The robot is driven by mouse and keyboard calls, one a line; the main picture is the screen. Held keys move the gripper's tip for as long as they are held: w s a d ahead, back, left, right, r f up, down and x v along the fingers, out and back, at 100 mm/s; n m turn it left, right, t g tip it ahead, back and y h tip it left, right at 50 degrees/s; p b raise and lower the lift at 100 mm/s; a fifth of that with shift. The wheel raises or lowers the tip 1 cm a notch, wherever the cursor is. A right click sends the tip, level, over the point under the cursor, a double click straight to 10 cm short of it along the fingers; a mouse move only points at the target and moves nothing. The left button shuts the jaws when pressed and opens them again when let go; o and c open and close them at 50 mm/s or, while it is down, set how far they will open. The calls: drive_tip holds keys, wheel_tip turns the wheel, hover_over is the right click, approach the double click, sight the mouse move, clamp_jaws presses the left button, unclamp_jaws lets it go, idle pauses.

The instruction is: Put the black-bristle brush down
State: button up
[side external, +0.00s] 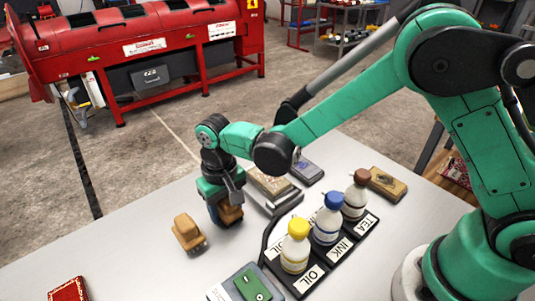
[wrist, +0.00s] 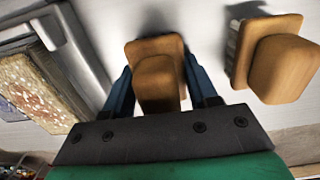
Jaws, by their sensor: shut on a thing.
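My gripper (side external: 224,198) is low over the grey-white table, its jaws shut on a wooden-backed brush (side external: 231,214). In the wrist view the held brush (wrist: 158,82) sits between the two blue fingers of my gripper (wrist: 160,92). Its bristles are mostly hidden, so their colour is unclear, and I cannot tell whether they touch the table. A second wooden brush (side external: 187,232) stands on the table just left of the held one, apart from it. In the wrist view this second brush (wrist: 284,65) is at the right and shows pale bristles.
A black rack (side external: 311,277) holds OIL (side external: 295,250), INK (side external: 327,222) and TEA (side external: 356,197) bottles at the right. A grey tray with a rug piece (side external: 268,183) lies behind my gripper. A device with a green top (side external: 252,285) is in front.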

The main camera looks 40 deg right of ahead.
drive_tip(key=shift+f, duration=0.1)
drive_tip(key=o, duration=1.2)
drive_tip(key=shift+o, duration=0.2)
